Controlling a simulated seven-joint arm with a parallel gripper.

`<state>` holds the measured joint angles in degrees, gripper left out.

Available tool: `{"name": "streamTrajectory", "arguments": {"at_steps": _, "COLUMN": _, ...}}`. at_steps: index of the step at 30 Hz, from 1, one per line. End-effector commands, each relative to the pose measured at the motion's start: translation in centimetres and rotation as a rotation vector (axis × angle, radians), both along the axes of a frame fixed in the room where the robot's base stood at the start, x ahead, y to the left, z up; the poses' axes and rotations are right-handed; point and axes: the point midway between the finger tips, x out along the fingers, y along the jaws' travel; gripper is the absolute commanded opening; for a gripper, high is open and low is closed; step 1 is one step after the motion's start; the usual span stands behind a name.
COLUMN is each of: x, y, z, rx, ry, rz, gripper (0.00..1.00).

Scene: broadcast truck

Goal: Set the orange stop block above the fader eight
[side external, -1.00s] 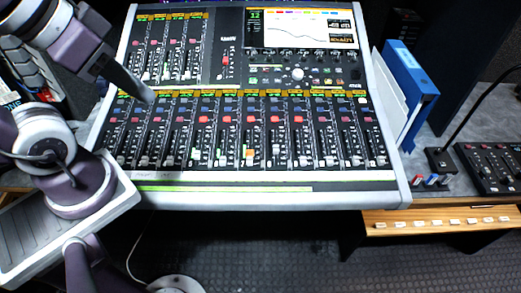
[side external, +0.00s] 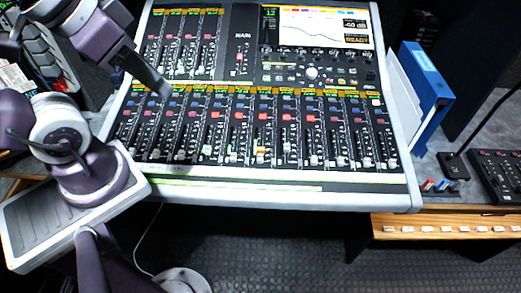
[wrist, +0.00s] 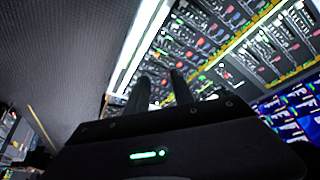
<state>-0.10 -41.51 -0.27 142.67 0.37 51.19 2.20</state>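A small orange block (side external: 261,150), which I take as the stop block, sits low on one of the lower-row fader strips of the mixing console (side external: 300,199). It is right of the console's middle left part, among white and grey fader caps. The channel numbers are too small to read, so I cannot tell which strip is fader eight. My gripper (side external: 164,93) is over the left part of the lower row, well left of the orange block. In the wrist view my gripper (wrist: 159,77) shows two dark fingers apart with nothing between them.
A screen (side external: 318,27) tops the console. A blue binder (side external: 432,92) stands at its right edge. Farther right are a gooseneck microphone base (side external: 453,165) and a small button panel (side external: 500,172). A wooden ledge (side external: 440,222) lies below. The space above the faders looks clear.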

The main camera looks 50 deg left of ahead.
Motion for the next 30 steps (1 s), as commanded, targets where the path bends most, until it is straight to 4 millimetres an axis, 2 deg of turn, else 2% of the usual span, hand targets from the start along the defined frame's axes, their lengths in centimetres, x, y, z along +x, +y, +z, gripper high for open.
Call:
{"name": "streamTrajectory", "arguments": {"at_steps": 2, "x": 1.8, "y": 0.2, "z": -0.3, "rx": 0.087, "ry": 0.047, "rz": -0.125, "gripper": 0.29}}
{"name": "streamTrajectory", "arguments": {"at_steps": 5, "x": 6.1, "y": 0.5, "z": -1.6, "rx": 0.265, "ry": 0.148, "rz": -0.450, "gripper": 0.29}}
{"name": "streamTrajectory", "arguments": {"at_steps": 8, "x": 10.9, "y": 0.5, "z": -4.7, "rx": 0.419, "ry": 0.250, "rz": -0.863, "gripper": 0.29}}
{"name": "streamTrajectory", "arguments": {"at_steps": 11, "x": 15.2, "y": 0.0, "z": -9.5, "rx": 0.515, "ry": 0.322, "rz": -1.320, "gripper": 0.29}}
{"name": "streamTrajectory", "arguments": {"at_steps": 12, "x": 16.6, "y": -0.3, "z": -11.7, "rx": 0.536, "ry": 0.334, "rz": -1.495, "gripper": 0.29}}
{"name": "streamTrajectory", "arguments": {"at_steps": 15, "x": 18.9, "y": -1.3, "z": -17.1, "rx": 0.556, "ry": 0.324, "rz": -1.873, "gripper": 0.29}}
{"name": "streamTrajectory", "arguments": {"at_steps": 18, "x": 19.8, "y": -2.1, "z": -20.9, "rx": 0.554, "ry": 0.286, "rz": -2.119, "gripper": 0.29}}
{"name": "streamTrajectory", "arguments": {"at_steps": 21, "x": 20.1, "y": -2.5, "z": -22.8, "rx": 0.552, "ry": 0.257, "rz": -2.237, "gripper": 0.29}}
{"name": "streamTrajectory", "arguments": {"at_steps": 26, "x": 20.1, "y": -2.5, "z": -24.9, "rx": 0.551, "ry": 0.252, "rz": -2.265, "gripper": 0.29}}
{"name": "streamTrajectory", "arguments": {"at_steps": 30, "x": 19.8, "y": -2.5, "z": -27.5, "rx": 0.549, "ry": 0.255, "rz": -2.262, "gripper": 0.29}}
